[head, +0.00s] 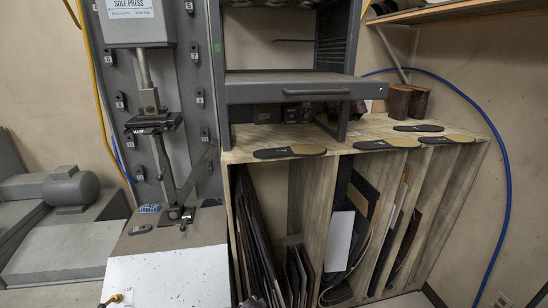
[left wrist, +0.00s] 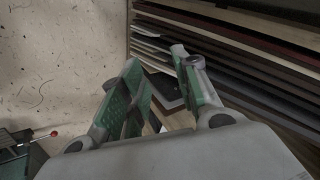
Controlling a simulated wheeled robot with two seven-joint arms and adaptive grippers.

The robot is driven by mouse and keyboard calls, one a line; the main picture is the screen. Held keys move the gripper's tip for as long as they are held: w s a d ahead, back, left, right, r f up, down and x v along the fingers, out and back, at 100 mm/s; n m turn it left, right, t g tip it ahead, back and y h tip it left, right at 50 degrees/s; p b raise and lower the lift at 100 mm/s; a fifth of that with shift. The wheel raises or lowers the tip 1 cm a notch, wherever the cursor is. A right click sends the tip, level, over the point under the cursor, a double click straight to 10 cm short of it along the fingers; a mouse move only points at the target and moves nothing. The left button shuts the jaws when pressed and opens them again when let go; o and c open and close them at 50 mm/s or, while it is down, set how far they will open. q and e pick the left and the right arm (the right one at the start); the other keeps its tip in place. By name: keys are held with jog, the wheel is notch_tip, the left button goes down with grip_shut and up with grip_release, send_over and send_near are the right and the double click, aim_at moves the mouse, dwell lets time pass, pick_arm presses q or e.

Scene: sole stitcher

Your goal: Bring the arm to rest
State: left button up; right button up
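My left gripper (left wrist: 157,60) shows in the left wrist view with its two green-padded fingers apart and nothing visible between them. Beyond the fingers are the edges of stacked sheets (left wrist: 235,45) and a pale speckled surface (left wrist: 60,50). In the head view I cannot make out either gripper clearly; a small dark shape at the bottom edge is too cut off to identify. My right gripper is in neither view.
The sole press (head: 150,100) stands at left above a white speckled block (head: 170,275). A wooden shelf unit (head: 300,200) holds upright sheets (head: 265,255), with dark soles (head: 290,152) on top. A grey motor (head: 70,188) is at far left. A blue hose (head: 508,190) hangs at right.

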pick_arm(q)
jog(key=s+a+f+n+g, duration=0.2)
jog(key=s+a+f, duration=0.3)
jog(key=s+f, duration=0.55)
jog(key=s+a+f+n+g, duration=0.1)
jog(key=s+a+f+n, duration=0.1)
jog(key=s+a+f, duration=0.65)
jog(key=s+a+f+n, duration=0.1)
jog(key=s+a+f, duration=0.2)
jog(key=s, duration=0.8)
jog(key=s+a+f+n+g, duration=0.1)
jog(key=s+a+f+n, duration=0.1)
jog(key=s, duration=0.9)
jog(key=s+a+f+n+g, duration=0.1)
jog(key=s+a+f, duration=0.3)
jog(key=s, duration=0.7)
jog(key=shift+f, duration=0.9)
